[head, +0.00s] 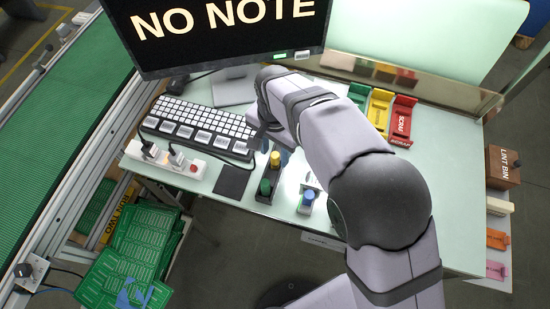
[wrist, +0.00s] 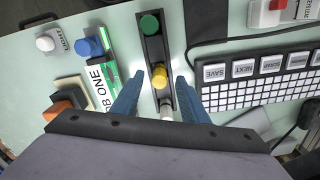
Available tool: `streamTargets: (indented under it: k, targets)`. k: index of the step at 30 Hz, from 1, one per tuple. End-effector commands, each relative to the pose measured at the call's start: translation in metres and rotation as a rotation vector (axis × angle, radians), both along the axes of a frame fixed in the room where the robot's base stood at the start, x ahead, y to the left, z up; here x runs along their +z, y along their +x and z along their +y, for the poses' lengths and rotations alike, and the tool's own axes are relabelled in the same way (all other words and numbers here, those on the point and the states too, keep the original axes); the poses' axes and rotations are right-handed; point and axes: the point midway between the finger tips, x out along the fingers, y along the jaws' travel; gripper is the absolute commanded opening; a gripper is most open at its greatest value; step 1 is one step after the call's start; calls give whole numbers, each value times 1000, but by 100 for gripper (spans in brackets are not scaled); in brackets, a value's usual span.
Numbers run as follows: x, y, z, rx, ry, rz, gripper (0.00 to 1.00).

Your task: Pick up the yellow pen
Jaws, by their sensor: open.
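No clear pen shape shows. The yellow thing is a round-topped knob-like piece (wrist: 160,75) in a narrow black holder (wrist: 153,50); it also shows in the head view (head: 275,159). A green round-topped piece (wrist: 150,25) stands in the same holder, at its far end in the wrist view. A pale grey top (wrist: 167,112) shows near the other end. My gripper (wrist: 159,82) is open, with one blue finger on each side of the holder around the yellow piece. The fingers look apart from it; their height above it is unclear.
A keyboard (head: 195,123) lies close to the holder. A blue-topped piece (head: 307,197) stands to its right, and a dark square pad (head: 233,180) lies to its left. Green, yellow and red (head: 402,120) trays stand at the back right. A monitor (head: 220,35) stands behind.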

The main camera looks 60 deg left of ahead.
Motion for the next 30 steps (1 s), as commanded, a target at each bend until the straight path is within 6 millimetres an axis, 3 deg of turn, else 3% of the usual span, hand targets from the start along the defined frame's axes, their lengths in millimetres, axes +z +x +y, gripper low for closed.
streamTargets:
  k: [6, 15, 21, 30]
  targets:
    - [-22, 0, -2, 0, -2, 0, 41]
    - [-27, 0, -1, 0, 1, 0, 41]
    - [-27, 0, -1, 0, 1, 0, 0]
    - [-25, 0, -1, 0, 1, 0, 0]
